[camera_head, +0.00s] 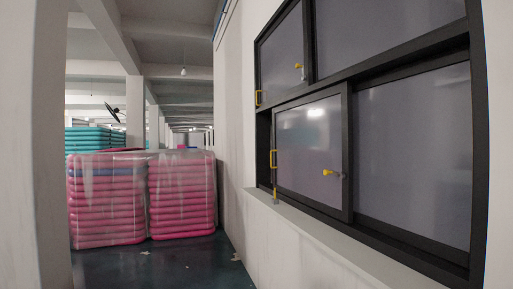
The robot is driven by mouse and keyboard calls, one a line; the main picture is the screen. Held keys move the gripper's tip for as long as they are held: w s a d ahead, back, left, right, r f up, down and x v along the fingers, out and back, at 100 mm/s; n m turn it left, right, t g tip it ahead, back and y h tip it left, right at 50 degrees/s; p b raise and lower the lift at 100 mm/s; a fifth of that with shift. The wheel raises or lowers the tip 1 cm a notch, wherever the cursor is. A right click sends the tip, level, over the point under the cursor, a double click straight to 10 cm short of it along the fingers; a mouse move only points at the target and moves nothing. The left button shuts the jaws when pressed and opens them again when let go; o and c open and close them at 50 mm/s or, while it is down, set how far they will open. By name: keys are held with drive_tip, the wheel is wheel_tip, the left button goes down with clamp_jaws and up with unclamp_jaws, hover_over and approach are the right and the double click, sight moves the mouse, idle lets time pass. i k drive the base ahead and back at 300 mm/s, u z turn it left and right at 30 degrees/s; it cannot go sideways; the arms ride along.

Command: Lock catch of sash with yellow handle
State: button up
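A dark-framed window fills the wall on the right. Its lower left sash (310,146) has a yellow pull handle (273,160) on its left edge and a yellow catch (327,173) on its right part, by the glass. A dark gap shows between this sash and the left frame. The upper left sash (281,55) has another yellow handle (258,97) and a small yellow catch (298,66). Whether either catch is locked cannot be told. A small yellow piece (275,196) sits at the sill's far left end. My gripper is not in view.
A pale sill (330,238) runs below the window. Stacks of wrapped pink inflatables (182,195) stand at the left, with teal ones (90,138) behind. A pillar (38,150) rises at far left. Dark floor (185,265) in front of the stacks is mostly clear, with small scraps.

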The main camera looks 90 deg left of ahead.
sight(342, 175)
drive_tip(key=u, duration=2.5)
